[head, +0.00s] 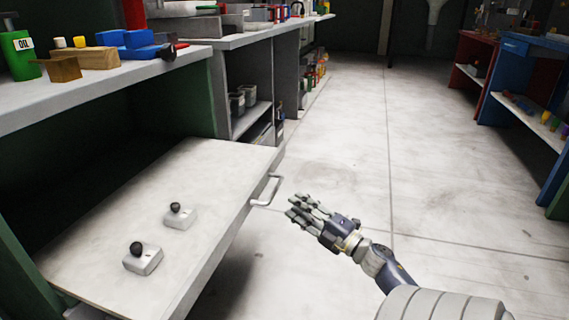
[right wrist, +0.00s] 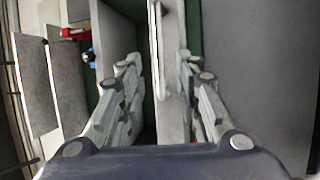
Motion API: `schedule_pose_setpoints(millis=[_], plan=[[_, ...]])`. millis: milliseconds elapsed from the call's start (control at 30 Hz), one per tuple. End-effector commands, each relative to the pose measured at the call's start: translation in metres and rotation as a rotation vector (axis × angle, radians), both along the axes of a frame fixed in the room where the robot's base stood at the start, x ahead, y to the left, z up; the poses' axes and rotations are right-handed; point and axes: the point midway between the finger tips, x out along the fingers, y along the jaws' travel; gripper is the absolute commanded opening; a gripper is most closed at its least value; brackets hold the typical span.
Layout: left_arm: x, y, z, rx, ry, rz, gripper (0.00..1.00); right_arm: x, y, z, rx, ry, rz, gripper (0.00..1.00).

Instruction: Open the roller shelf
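The roller shelf (head: 110,225) is a pale flat board that stands pulled out from under the green workbench. A metal bar handle (head: 268,190) is on its front edge. My right gripper (head: 298,208) is just right of the handle, apart from it in the head view, with its fingers spread and nothing held. In the right wrist view my right gripper (right wrist: 155,65) has its fingers on both sides of the shelf's front edge (right wrist: 173,95) and the handle (right wrist: 154,45). My left gripper is not in view.
Two small grey blocks with black knobs (head: 143,260) sit on the shelf. The bench top (head: 100,95) above holds a green oil bottle (head: 18,55) and wooden and blue parts. Open floor (head: 340,140) lies to the right, with red and blue shelving (head: 520,85) beyond.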

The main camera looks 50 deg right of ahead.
Motion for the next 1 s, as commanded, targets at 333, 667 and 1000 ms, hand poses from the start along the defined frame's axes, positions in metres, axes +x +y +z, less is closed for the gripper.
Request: schedule_pose_setpoints(millis=[333, 667, 1000], plan=[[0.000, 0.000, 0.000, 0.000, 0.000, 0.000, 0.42, -0.030, 0.000, -0.005, -0.002, 0.000, 0.001, 0.31], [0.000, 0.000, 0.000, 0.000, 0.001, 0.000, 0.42, -0.030, 0.000, -0.005, -0.001, 0.000, 0.001, 0.31], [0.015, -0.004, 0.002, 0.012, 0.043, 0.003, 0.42, -0.030, -0.002, -0.006, 0.030, 0.013, -0.013, 0.31]])
